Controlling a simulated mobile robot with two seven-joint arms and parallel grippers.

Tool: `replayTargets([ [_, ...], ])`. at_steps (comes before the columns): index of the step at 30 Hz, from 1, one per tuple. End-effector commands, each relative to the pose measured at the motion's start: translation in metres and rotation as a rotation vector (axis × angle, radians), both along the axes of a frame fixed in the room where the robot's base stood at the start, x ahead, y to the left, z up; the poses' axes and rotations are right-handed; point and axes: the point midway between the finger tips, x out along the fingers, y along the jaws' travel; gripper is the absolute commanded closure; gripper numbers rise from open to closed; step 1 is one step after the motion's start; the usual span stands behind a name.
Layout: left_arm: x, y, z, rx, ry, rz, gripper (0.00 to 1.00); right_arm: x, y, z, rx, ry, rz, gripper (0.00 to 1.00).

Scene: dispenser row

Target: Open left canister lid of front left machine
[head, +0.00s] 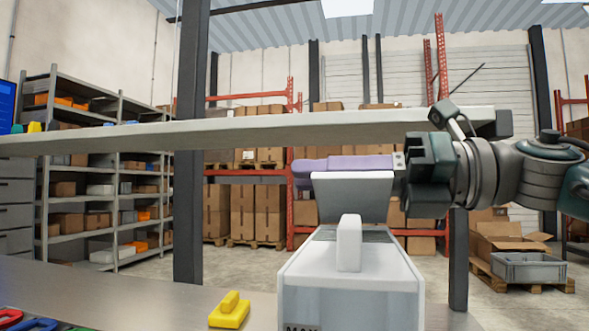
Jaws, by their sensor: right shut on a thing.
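The white dispenser machine (350,290) stands in the lower middle of the head view, with a white upright grip (349,243) on its top. Behind the grip, a grey lid-like panel (351,198) stands tilted up, with a dark slotted area beside its base. My right gripper (304,173) comes in from the right, with its lavender finger lying across the top edge of the panel. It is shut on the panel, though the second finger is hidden. My left gripper is out of view.
A long pale shelf board (250,131) crosses above and behind the machine. A yellow piece with a grip (230,310) lies on the grey counter (130,294) at left, with coloured items at the lower left corner. Dark posts flank the machine.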

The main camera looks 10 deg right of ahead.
Motion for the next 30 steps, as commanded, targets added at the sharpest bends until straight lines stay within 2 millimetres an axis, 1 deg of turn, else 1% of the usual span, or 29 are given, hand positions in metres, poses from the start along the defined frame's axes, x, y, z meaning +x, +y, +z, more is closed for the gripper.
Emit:
replayTargets([
  [11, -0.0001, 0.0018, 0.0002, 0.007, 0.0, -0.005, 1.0, 0.0001, 0.0003, 0.0002, 0.002, 0.005, 0.001, 1.0],
  [12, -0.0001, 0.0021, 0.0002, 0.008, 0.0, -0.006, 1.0, 0.0001, 0.0003, 0.0002, 0.002, 0.005, 0.001, 0.83],
  [18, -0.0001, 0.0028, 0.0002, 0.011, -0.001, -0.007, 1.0, 0.0001, 0.0003, 0.0002, 0.002, 0.004, 0.001, 0.61],
  [20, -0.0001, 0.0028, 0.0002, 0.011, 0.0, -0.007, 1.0, 0.0001, 0.0003, 0.0001, 0.002, 0.004, 0.001, 0.55],
  [27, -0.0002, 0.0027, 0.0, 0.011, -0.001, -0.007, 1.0, 0.0, -0.0004, 0.0, 0.001, 0.004, 0.0, 0.55],
  [30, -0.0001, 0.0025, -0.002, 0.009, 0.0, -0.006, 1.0, -0.0017, -0.0069, -0.0012, 0.0, 0.004, 0.0, 0.55],
])
